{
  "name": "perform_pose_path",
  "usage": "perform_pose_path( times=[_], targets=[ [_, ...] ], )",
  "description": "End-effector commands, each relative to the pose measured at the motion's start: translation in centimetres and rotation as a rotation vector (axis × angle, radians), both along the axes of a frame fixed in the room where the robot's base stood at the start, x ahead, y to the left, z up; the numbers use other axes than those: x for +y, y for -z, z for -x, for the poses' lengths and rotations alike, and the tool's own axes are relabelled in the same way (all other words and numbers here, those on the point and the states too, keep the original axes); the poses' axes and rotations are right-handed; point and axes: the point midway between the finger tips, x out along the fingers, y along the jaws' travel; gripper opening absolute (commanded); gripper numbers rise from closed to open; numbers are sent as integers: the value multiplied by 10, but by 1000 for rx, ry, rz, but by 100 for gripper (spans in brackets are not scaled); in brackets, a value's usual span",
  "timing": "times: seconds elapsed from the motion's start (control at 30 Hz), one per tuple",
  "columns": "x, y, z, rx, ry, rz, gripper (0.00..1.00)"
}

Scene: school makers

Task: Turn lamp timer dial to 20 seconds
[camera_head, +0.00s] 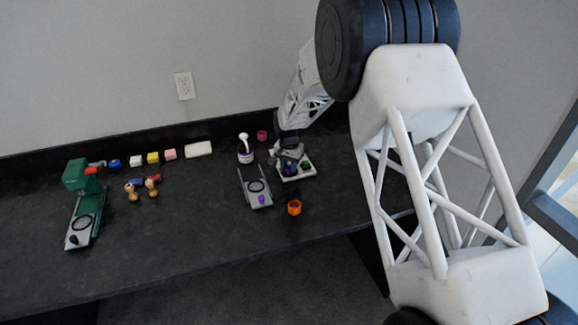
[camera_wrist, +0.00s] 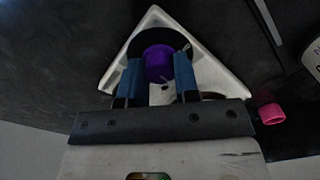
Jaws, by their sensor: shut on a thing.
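The lamp timer looks to be the white sloped box (camera_head: 309,172) on the right part of the bench. In the wrist view the box (camera_wrist: 229,78) fills the middle, with a purple dial knob (camera_wrist: 157,68) on a black round plate (camera_wrist: 140,43). My gripper (camera_wrist: 158,57) has its two blue fingers on either side of the purple knob, shut on it. A small pale mark shows at the knob's near edge; I cannot read its setting. In the head view my gripper (camera_head: 287,158) is over the box and hides part of it.
A grey plate with a black ring (camera_head: 256,199) lies left of the box, and an orange cup (camera_head: 294,208) in front. A white jar (camera_head: 246,158) and a magenta cup (camera_head: 262,135) stand behind. A green press (camera_head: 84,204), stamps and blocks are farther left.

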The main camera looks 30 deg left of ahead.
Motion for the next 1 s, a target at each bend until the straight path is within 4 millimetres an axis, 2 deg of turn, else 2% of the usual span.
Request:
perform_pose_path(
  times=[0.4, 0.93, 0.97, 1.0],
  targets=[
    [0, 0, 1, 2, 243, 1, 6],
    [0, 0, 1, 2, 278, 1, 6],
    [0, 0, 1, 2, 278, 1, 31],
    [0, 0, 1, 2, 278, 1, 37]
  ],
)
